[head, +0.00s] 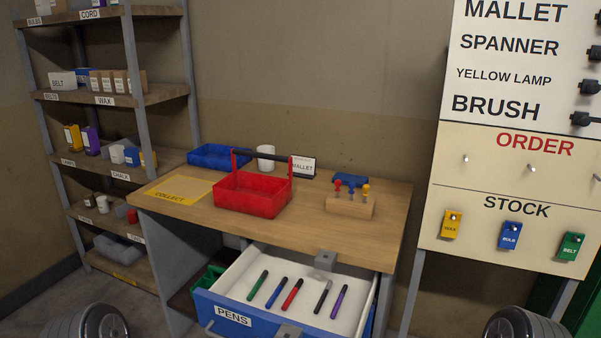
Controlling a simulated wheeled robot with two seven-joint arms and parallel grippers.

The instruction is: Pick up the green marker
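The green marker (258,286) lies in the open drawer (233,317) labelled PENS, at the left end of a row of markers. It rests tilted on the white drawer bottom, fully visible. To its right lie a blue marker (276,293), a red marker (292,295), a dark marker (323,297) and a purple marker (339,302), with small gaps between them. Neither of my grippers is in view, so their states cannot be seen.
The workbench (376,226) above the drawer holds a red tote (249,196), a blue tray (218,157), a white cup (265,158) and a wooden block (349,206) with coloured-handled tools. Shelves (167,94) stand left.

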